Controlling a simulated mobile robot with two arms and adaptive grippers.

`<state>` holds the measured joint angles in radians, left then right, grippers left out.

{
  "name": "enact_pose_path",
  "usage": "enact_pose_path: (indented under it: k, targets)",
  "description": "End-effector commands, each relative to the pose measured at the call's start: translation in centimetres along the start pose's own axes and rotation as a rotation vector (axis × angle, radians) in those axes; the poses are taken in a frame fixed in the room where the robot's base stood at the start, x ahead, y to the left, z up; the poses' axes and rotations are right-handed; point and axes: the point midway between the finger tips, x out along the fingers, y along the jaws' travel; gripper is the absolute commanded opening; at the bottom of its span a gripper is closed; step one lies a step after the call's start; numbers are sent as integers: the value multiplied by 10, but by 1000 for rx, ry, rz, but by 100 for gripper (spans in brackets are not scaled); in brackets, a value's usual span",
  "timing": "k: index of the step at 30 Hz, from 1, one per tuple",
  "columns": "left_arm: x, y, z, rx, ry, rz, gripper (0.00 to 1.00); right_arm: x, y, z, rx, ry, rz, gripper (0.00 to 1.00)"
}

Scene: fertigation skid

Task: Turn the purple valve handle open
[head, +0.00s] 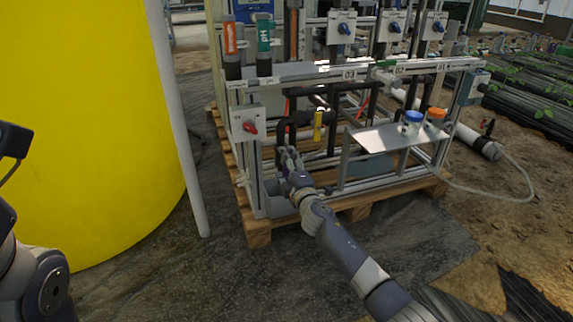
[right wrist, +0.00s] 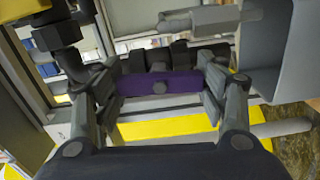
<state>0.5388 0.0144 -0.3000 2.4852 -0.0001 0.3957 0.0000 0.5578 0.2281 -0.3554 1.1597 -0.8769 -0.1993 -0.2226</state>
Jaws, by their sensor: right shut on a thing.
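The purple valve handle (right wrist: 185,83) is a flat bar with a round bolt at its middle. In the right wrist view it lies crosswise between the two fingers of my right gripper (right wrist: 160,90), with a finger pad against each end. In the head view my right gripper (head: 289,158) reaches into the lower left of the skid frame, and it mostly hides the handle there. My left arm shows at the left edge; a dark part (head: 14,140) there may be its gripper, cut off by the picture edge, with its fingers unclear.
A yellow tank (head: 95,130) and a pale upright pipe (head: 178,120) stand left of the skid. A yellow handle (head: 318,126) is just right of my right gripper. A red-knobbed box (head: 246,123) is to its upper left. A metal shelf (head: 372,139) carries blue- and orange-capped bottles.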

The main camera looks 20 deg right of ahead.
Motion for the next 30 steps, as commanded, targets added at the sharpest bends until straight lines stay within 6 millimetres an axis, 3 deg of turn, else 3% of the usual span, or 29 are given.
enact_pose_path:
  k: [9,24,25,27,30]
  targets:
    - [-3,0,3,-1,-15,-3,55,0,0,-2,-105,3,1,42]
    - [-2,0,3,-1,-13,-2,55,0,0,-2,-123,3,1,42]
    - [-2,0,3,-1,-12,-2,55,0,0,-2,-123,3,1,70]
    - [-2,0,3,-1,-11,-2,55,0,0,-2,-123,3,1,86]
    - [-2,0,3,-1,-11,-1,55,0,0,-1,-121,2,1,87]
